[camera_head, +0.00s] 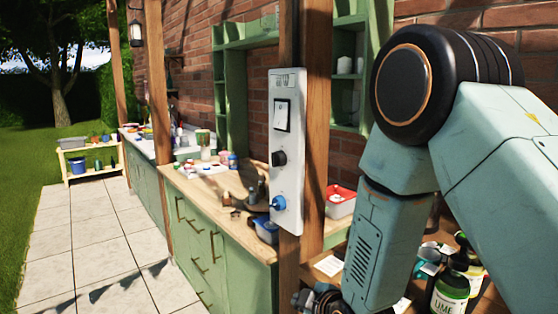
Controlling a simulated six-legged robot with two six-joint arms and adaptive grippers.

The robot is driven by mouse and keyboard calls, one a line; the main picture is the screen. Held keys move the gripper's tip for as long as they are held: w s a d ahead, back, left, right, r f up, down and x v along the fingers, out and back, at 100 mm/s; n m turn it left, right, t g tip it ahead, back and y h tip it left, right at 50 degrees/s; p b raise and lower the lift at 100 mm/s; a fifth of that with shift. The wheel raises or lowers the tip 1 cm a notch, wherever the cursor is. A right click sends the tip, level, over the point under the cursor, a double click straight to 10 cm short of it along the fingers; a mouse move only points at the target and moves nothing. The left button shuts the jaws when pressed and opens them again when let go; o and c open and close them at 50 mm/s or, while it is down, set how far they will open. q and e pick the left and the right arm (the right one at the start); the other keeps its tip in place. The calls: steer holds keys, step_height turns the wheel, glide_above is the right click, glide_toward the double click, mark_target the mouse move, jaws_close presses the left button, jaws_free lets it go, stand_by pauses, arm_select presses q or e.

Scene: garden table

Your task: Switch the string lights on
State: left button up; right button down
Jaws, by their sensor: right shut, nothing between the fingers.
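A pale switch panel (287,180) is fixed to a wooden post (312,150) in the middle of the head view. It carries a rocker or label plate (282,115) near the top, a black knob (279,158) in the middle and a blue knob (278,203) near the bottom. Which of these works the lights I cannot tell. No string lights can be made out. My right arm comes down from the right, and my right gripper (318,301) is at the bottom edge, below the panel and apart from it, partly cut off, shut and empty. My left gripper is out of view.
Behind the post is a green cabinet with a wooden counter (205,185) holding small pots and tools. A red-and-white box (341,203) stands right of the post. Dark bottles (452,292) stand at lower right. A paved path (85,250) lies open at left.

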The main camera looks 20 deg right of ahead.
arm_select(q)
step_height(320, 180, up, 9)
steer(key=p, duration=0.7)
arm_select(e)
steer(key=w+r+n+t, duration=0.2)
steer(key=w+r, duration=0.1)
steer(key=r, duration=0.8)
steer(key=w+r+n+t, duration=0.2)
steer(key=w+r, duration=0.1)
steer(key=r, duration=0.8)
steer(key=w+a+r+n+t+y, duration=0.1)
steer(key=w+r+n+t, duration=0.1)
steer(key=r, duration=1)
steer(key=shift+w+n, duration=0.5)
steer(key=shift+w, duration=0.05)
steer(key=shift+w, duration=0.1)
